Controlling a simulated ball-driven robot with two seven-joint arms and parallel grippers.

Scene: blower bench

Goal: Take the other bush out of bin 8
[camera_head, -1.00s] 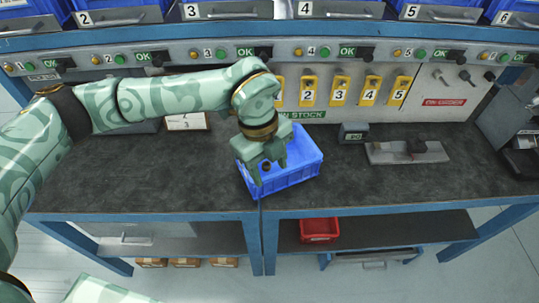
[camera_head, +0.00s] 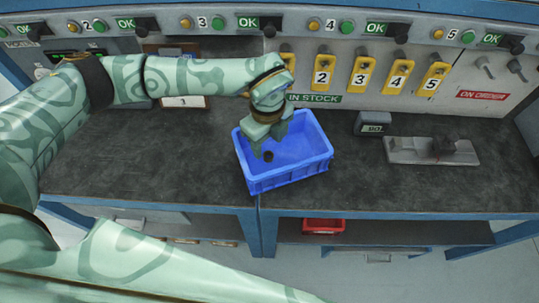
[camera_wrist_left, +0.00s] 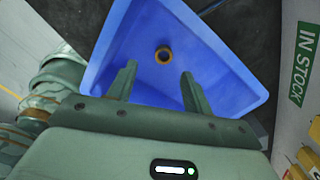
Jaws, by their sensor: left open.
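A blue bin (camera_head: 290,176) stands on the dark bench top, near its front edge. No number is readable on it. One small bush (camera_head: 268,156) lies on its floor; it looks dark in the head view and like a brass ring in the left wrist view (camera_wrist_left: 163,55). My left gripper (camera_head: 269,143) points down over the bin, open and empty. In the left wrist view its fingers (camera_wrist_left: 159,72) stand apart, with the bush beyond their tips and roughly between them. My right gripper is not in view.
Yellow numbered tags (camera_head: 361,72) hang on the back panel above the bin. A small grey display box (camera_head: 373,123) and a grey metal fixture (camera_head: 430,151) stand to the right. A red bin (camera_head: 323,226) is on the lower shelf. The bench's left part is clear.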

